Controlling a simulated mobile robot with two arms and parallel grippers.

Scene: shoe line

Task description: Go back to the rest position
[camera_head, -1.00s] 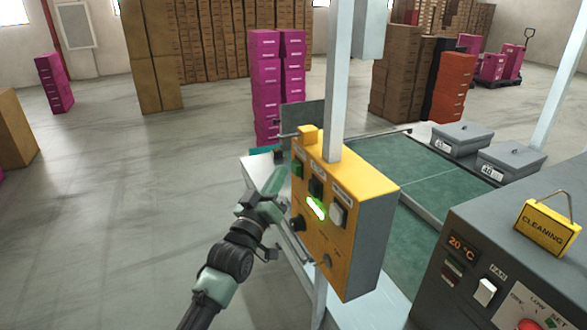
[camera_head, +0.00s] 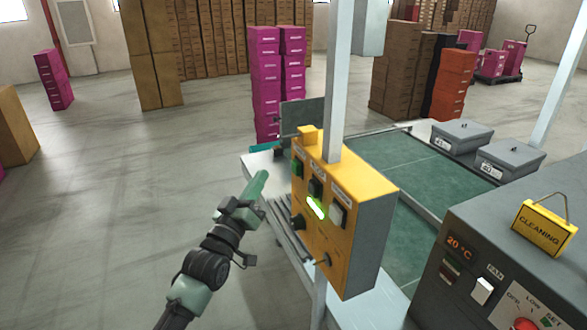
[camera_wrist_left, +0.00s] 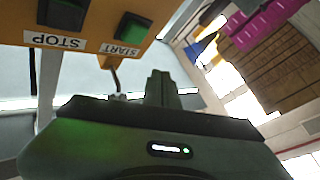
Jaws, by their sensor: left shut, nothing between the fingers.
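My left gripper (camera_head: 261,180) is shut and empty in the head view. It is in the air, just left of the yellow control box (camera_head: 345,225) and apart from it. In the left wrist view the shut fingers (camera_wrist_left: 161,88) point up the picture. The box's underside-up face shows there with a STOP button (camera_wrist_left: 62,13) and a START button (camera_wrist_left: 133,27). My right gripper does not show in either view.
A green-topped line table (camera_head: 385,160) stands behind the box, with two grey lidded bins (camera_head: 462,137). A grey machine (camera_head: 470,225) with a yellow CLEANING sign (camera_head: 543,226) is at the right. Stacked pink boxes (camera_head: 265,85) stand behind. Open floor (camera_head: 110,220) lies at the left.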

